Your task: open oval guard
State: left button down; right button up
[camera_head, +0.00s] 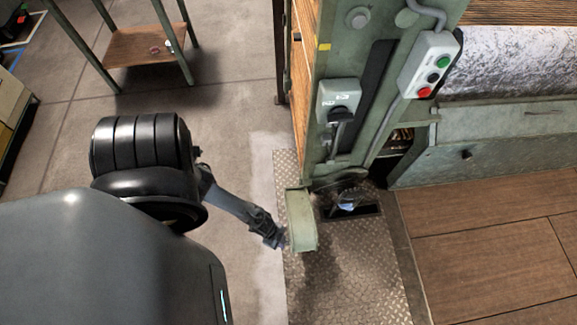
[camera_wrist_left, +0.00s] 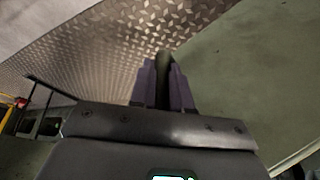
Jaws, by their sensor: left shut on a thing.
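The guard appears to be the pale green metal panel (camera_head: 301,221) low on the green machine post. It stands out from the post, and a dark opening (camera_head: 349,203) with a shiny part shows to its right. My left gripper (camera_head: 281,241) is at the panel's left, outer edge. In the left wrist view the fingers (camera_wrist_left: 163,84) are shut on a thin green edge, and a broad green surface (camera_wrist_left: 245,65) fills the right side. The panel's oval shape and hinge cannot be made out. My right gripper is not in view.
A lever box (camera_head: 339,99) and a button box (camera_head: 430,65) are on the post above. Diamond plate (camera_head: 350,275) covers the floor below, with wooden boards (camera_head: 490,250) to the right. A small table (camera_head: 145,45) stands at the back left. Concrete floor between is clear.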

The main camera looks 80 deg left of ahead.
pick_arm(q)
jog(key=shift+s+a+m, duration=0.3)
jog(key=shift+s+a, duration=0.3)
jog(key=shift+s, duration=0.15)
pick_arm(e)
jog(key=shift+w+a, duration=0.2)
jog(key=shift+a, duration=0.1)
pick_arm(q)
jog(key=c, duration=1.4)
grip_release()
jog(key=shift+c, duration=0.2)
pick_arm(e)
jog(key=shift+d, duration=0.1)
pick_arm(q)
jog(key=p+v, duration=0.6)
jog(key=v, duration=0.4)
jog(key=shift+a+r, duration=0.15)
jog(key=shift+r, duration=0.2)
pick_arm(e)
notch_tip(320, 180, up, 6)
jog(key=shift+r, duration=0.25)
